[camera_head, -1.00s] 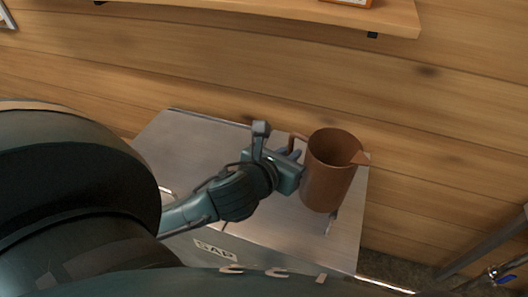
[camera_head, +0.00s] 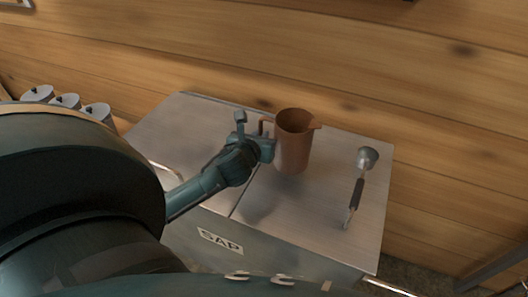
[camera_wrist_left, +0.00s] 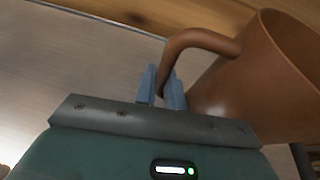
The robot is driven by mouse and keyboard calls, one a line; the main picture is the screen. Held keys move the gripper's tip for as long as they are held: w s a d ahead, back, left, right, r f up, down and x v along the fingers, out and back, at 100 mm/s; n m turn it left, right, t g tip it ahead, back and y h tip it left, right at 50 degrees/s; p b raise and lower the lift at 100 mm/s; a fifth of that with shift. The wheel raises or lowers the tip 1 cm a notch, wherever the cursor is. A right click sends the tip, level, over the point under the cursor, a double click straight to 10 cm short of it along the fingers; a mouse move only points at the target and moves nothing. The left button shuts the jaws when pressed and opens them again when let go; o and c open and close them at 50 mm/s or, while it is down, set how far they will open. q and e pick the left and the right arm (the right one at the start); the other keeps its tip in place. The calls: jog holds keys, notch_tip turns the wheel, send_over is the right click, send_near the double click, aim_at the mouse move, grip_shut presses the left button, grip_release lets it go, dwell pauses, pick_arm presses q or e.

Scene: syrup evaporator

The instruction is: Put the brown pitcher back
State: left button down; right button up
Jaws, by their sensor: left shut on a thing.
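The brown pitcher (camera_head: 294,142) is upright over the metal lid of the SAP box (camera_head: 330,190), near its back edge. A shadow lies on the lid in front of it; I cannot tell whether its base touches. My left gripper (camera_head: 265,145) comes from the left and is shut on the pitcher's handle. In the left wrist view the blue fingers (camera_wrist_left: 163,88) close around the lower part of the handle, and the pitcher's body (camera_wrist_left: 262,75) is at the right. The right gripper is not in view.
A ladle or skimmer with a dark grip (camera_head: 357,190) lies on the lid, right of the pitcher. Several grey lidded containers (camera_head: 66,103) stand at the left. The wooden wall (camera_head: 420,100) rises behind the box.

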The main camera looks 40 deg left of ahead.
pick_arm(q)
notch_tip(320, 180, down, 4)
jog(key=shift+r+b, duration=0.15)
jog(key=shift+b, duration=0.35)
jog(key=shift+f, duration=0.2)
jog(key=shift+r, duration=0.1)
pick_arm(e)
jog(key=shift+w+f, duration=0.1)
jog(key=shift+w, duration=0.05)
pick_arm(q)
jog(key=shift+f, duration=0.2)
jog(key=c, duration=1.5)
grip_release()
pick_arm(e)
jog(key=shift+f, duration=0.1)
pick_arm(q)
jog(key=shift+r, duration=0.25)
jog(key=p+v, duration=0.1)
jog(key=v, duration=1.1)
jog(key=shift+f, duration=0.1)
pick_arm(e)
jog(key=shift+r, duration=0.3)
